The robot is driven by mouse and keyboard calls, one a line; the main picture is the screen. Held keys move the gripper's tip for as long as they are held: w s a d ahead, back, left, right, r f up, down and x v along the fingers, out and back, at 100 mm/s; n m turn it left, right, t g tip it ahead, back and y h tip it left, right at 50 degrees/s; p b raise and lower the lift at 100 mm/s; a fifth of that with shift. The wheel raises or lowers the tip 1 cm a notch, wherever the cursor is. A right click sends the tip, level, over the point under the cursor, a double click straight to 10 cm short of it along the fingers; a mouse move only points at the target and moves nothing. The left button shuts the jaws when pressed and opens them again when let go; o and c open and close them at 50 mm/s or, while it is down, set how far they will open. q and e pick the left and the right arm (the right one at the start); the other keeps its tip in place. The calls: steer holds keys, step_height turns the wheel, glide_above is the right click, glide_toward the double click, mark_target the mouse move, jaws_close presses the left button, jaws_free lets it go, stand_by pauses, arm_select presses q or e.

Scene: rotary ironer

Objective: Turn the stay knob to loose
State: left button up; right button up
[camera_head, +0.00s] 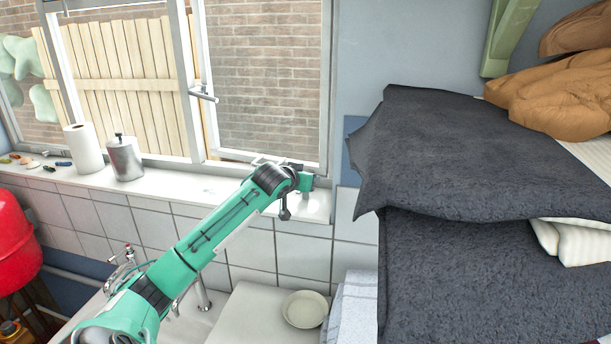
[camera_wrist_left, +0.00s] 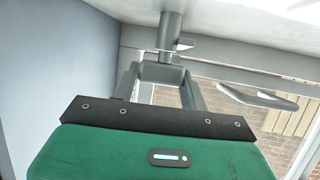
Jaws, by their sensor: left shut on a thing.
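The stay knob (camera_wrist_left: 171,25) shows in the left wrist view as a grey round post with a small side tab, below a pale surface. My left gripper (camera_wrist_left: 163,60) has its grey fingers closed together at the end of this post, shut on the knob. The fingers hide part of the knob, and I cannot read its setting. In the head view my left arm reaches to the lower right corner of the window, where the green gripper body (camera_head: 306,183) is by the frame. Its fingertips and the knob are hard to make out there. My right gripper is not in view.
The window sill (camera_head: 215,188) carries a paper roll (camera_head: 84,148) and a metal canister (camera_head: 125,158) at left. A window handle (camera_head: 203,94) is on the upright frame. Dark folded cloths (camera_head: 470,160) stack high at right. A pale dish (camera_head: 305,309) lies below the arm.

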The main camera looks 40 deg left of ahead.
arm_select(q)
steer(key=shift+n+y, duration=0.4)
steer(key=shift+g, duration=0.3)
steer(key=o, duration=1)
steer(key=shift+s+d+r+b, duration=0.1)
steer(key=shift+s+d+b, duration=0.15)
steer(key=shift+s, duration=0.35)
steer(key=b+v, duration=0.4)
steer(key=v, duration=0.8)
steer(key=shift+s+r, duration=0.15)
steer(key=shift+s, duration=0.1)
